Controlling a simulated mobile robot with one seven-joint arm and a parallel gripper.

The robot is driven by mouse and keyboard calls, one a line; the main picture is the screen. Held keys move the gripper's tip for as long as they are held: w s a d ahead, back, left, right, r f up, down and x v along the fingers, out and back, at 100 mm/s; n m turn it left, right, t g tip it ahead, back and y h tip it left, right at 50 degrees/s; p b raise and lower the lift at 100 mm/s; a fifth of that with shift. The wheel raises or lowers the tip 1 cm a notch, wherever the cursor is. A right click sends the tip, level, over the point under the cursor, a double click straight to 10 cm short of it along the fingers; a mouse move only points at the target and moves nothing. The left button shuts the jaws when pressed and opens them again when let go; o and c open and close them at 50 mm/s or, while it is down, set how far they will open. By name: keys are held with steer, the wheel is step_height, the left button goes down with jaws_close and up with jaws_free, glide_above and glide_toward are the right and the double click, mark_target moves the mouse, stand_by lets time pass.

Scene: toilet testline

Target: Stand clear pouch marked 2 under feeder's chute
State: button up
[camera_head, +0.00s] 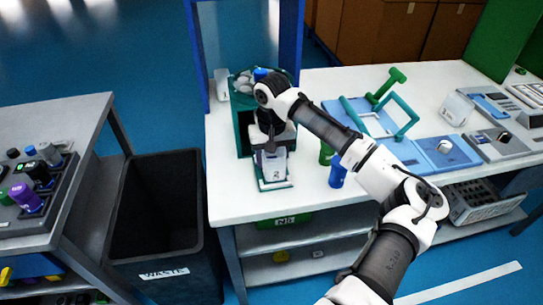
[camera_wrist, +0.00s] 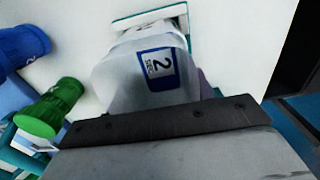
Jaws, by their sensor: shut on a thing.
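The clear pouch marked 2 (camera_head: 273,168) is upright at the front of the white table, just in front of the teal feeder (camera_head: 243,134). My gripper (camera_head: 270,143) reaches down from above and is shut on the pouch's upper part. In the wrist view the pouch (camera_wrist: 122,78) hangs out past the dark gripper edge, with its blue-framed 2 label showing. A white and teal stand (camera_head: 274,185) lies at the pouch's foot; it also shows in the wrist view (camera_wrist: 151,17). I cannot tell whether the pouch touches it. My arm hides the chute.
A green bottle (camera_head: 326,153) and a blue bottle (camera_head: 337,176) stand close to the right of the pouch. Blue trays with teal handles (camera_head: 405,116) lie farther right. A black waste bin (camera_head: 157,210) stands left of the table.

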steer(key=shift+w+a+f, duration=0.1)
steer(key=shift+w, duration=0.4)
steer(key=shift+s+f, duration=0.1)
steer(key=shift+f, duration=0.55)
steer(key=shift+f, duration=0.15)
steer(key=o, duration=0.9)
steer(key=shift+o, duration=0.2)
step_height(320, 180, up, 12)
steer(key=shift+r+b, duration=0.2)
steer(key=shift+b, duration=0.65)
